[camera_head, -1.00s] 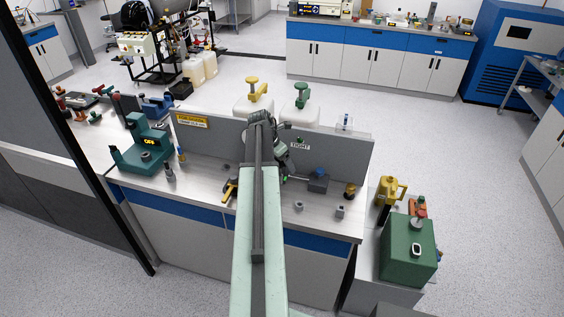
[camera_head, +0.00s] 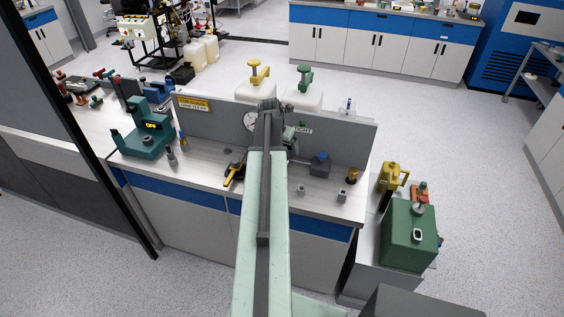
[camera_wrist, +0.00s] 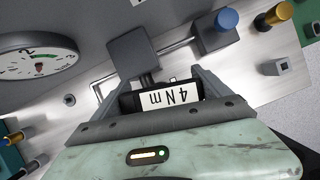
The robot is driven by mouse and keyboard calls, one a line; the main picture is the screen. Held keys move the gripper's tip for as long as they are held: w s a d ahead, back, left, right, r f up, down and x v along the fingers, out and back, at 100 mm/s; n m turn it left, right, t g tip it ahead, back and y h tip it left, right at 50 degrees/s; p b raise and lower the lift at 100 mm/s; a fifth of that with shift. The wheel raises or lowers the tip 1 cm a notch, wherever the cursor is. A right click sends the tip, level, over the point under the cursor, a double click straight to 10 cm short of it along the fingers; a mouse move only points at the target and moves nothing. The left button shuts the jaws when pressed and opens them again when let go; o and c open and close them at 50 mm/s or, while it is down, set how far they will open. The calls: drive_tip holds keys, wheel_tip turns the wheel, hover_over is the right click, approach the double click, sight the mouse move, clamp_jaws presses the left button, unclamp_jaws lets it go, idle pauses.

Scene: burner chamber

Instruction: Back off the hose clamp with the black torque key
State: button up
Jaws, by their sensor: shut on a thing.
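In the wrist view, my gripper (camera_wrist: 180,88) is shut on the black torque key (camera_wrist: 150,100), a black body with an upside-down "4 N m" label between the two fingers. A dark grey block (camera_wrist: 134,54) stands just beyond the key, with a pale thin rod or tube passing behind it. I cannot tell whether this block is part of the hose clamp, or whether the key touches it. In the head view, my arm hides most of the gripper and key in front of the upright grey panel (camera_head: 345,142).
A round gauge (camera_wrist: 40,57) is close on the left in the wrist view. A blue-knobbed grey box (camera_head: 319,166), a brass-coloured fitting (camera_head: 351,175) and small grey blocks stand right on the bench. A yellow-and-black tool (camera_head: 234,175) lies left. The teal "OFF" device (camera_head: 145,140) is further left.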

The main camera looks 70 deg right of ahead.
drive_tip(key=shift+n, duration=0.4)
drive_tip(key=shift+w+n+t, duration=0.15)
drive_tip(key=shift+n+t, duration=0.45)
drive_tip(key=shift+n, duration=0.5)
drive_tip(key=shift+m, duration=0.3)
drive_tip(key=shift+r+p, duration=1.55)
wheel_tip(320, 180, up, 4)
drive_tip(key=p, duration=0.4)
drive_tip(key=shift+r, duration=0.1)
